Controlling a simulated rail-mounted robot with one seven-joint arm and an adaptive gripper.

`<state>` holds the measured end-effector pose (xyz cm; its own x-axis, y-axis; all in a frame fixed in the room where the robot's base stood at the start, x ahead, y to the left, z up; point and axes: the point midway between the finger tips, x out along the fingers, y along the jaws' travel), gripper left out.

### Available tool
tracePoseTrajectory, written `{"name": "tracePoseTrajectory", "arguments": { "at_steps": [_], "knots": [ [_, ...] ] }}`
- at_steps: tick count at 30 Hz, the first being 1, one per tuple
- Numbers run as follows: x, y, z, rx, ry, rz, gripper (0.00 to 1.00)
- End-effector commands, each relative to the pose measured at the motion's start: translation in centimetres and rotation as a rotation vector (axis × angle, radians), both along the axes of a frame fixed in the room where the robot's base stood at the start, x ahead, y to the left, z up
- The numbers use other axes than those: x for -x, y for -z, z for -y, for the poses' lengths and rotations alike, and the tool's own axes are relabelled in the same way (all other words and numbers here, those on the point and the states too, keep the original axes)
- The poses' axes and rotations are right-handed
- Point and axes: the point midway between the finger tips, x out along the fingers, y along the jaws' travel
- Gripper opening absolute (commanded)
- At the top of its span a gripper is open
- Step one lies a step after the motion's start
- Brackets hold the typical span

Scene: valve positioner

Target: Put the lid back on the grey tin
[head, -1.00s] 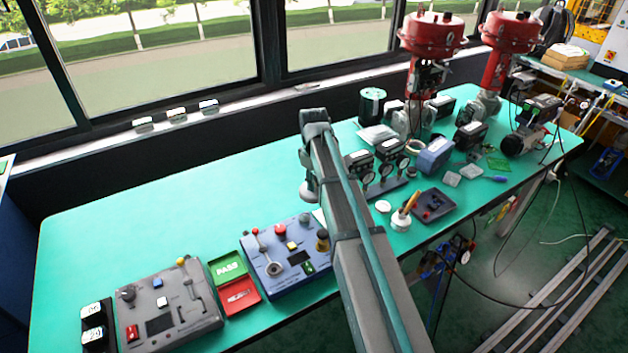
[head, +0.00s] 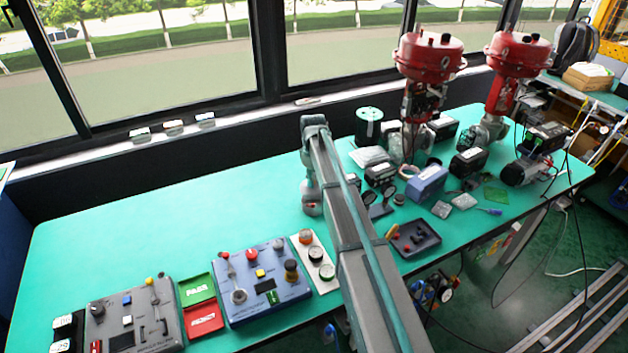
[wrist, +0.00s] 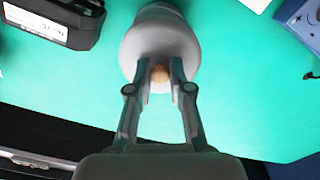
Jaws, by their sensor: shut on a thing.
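My gripper (wrist: 160,72) is shut on the small tan knob of a round grey lid (wrist: 143,52) in the wrist view. The lid faces the camera, with the knob between the fingertips. A narrower grey rounded body (wrist: 160,12) shows just beyond the lid and looks like the grey tin. The lid overlaps it, and I cannot tell whether the two touch. In the head view my gripper (head: 311,190) is small beside my arm, over the back middle of the green bench. Grey shapes at its tip are too small to separate.
A black device with a white label (wrist: 70,22) lies left of the lid. A blue panel (head: 262,283) and a white strip with several round pieces (head: 302,252) are in front. A dark tray (head: 413,238) is right of my arm. The bench's left back is clear.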

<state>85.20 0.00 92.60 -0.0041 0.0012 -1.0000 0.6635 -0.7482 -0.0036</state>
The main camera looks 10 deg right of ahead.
Motion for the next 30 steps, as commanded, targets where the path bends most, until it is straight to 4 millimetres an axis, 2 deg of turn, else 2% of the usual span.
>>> {"name": "tracePoseTrajectory", "arguments": {
  "at_steps": [18, 30],
  "knots": [
    [0.0, 5.0, 0.0, 0.0, 0.0, 0.0, 0.0],
    [0.0, 5.6, 0.0, 0.0, 0.0, 0.0, 0.0]
  ]
}}
